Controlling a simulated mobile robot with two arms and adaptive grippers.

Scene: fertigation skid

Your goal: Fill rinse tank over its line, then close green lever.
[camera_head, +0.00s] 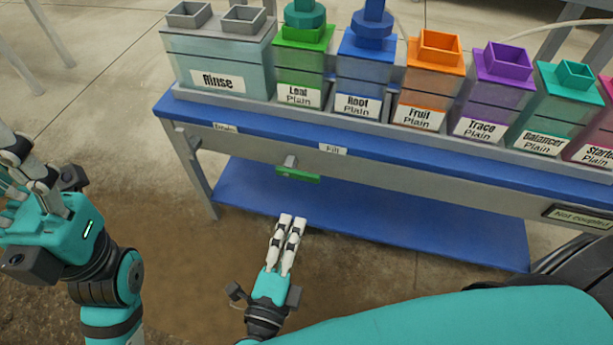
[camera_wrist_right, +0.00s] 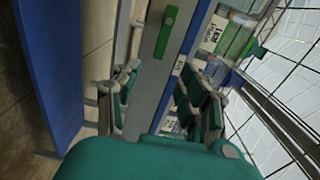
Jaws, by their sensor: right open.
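The rinse tank (camera_head: 251,81), clear and grey with a "Rinse" label, stands at the left end of the tank row. I cannot make out its liquid level against its line. The green lever (camera_head: 298,174) lies lengthwise along the bench's front rail, below and left of the "Fill" tag (camera_head: 333,149); it also shows in the right wrist view (camera_wrist_right: 166,31). My right gripper (camera_head: 291,219) is open and empty, below the lever and apart from it. Its two fingers (camera_wrist_right: 163,92) show spread in the wrist view. My left gripper (camera_head: 12,165) is at the left edge, partly cut off, away from the bench.
Several coloured tanks, including green leaf (camera_head: 301,65), blue root (camera_head: 361,75) and orange fruit (camera_head: 425,85), stand right of the rinse tank. A "Drain" tag (camera_head: 225,128) is on the rail. A blue lower shelf (camera_head: 400,228) lies beneath. A "Not coupled" sign (camera_head: 582,217) is at right.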

